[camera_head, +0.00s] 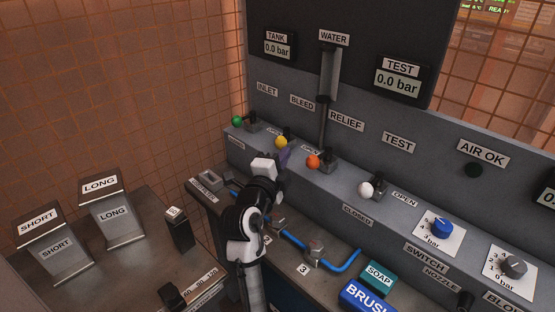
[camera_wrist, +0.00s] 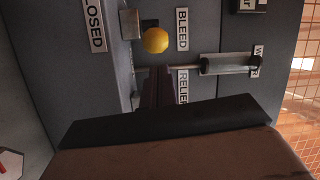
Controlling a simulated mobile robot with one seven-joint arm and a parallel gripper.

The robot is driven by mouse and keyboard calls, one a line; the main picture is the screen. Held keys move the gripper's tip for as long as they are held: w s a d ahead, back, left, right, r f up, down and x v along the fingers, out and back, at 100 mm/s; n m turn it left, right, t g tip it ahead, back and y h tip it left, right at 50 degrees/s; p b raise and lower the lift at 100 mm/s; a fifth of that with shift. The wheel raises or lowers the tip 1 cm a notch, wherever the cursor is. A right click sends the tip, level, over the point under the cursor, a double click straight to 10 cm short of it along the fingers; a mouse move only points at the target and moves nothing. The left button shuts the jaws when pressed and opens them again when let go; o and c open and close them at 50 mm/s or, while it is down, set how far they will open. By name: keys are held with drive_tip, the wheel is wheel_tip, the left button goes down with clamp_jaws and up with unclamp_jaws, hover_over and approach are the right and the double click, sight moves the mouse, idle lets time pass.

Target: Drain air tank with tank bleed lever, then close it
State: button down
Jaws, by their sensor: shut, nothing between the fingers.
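The bleed lever's yellow knob (camera_head: 281,142) stands on the grey ledge below the BLEED label. In the wrist view the yellow knob (camera_wrist: 155,40) shows just beyond my fingertips, beside the BLEED label (camera_wrist: 182,28). My gripper (camera_head: 284,156) is right by the knob on its near side. In the wrist view my gripper (camera_wrist: 158,74) is shut and empty, pointing toward the knob; I cannot tell whether it touches. The tank display (camera_head: 279,47) reads 0.0 bar. My arm hides part of the ledge, and the lever's stem is mostly hidden.
A green knob (camera_head: 237,121) is left of the yellow one; an orange knob (camera_head: 313,161) and white knob (camera_head: 366,190) are to the right. A clear water cylinder (camera_head: 331,75) hangs above. Blue tubing (camera_head: 343,266), a soap box (camera_head: 378,277) and SHORT and LONG bins (camera_head: 112,228) lie lower.

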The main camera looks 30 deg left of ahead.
sight(284, 138)
drive_tip(key=shift+w+a+r+p, duration=0.15)
drive_tip(key=shift+w+p, duration=0.4)
drive_tip(key=shift+w, duration=1.5)
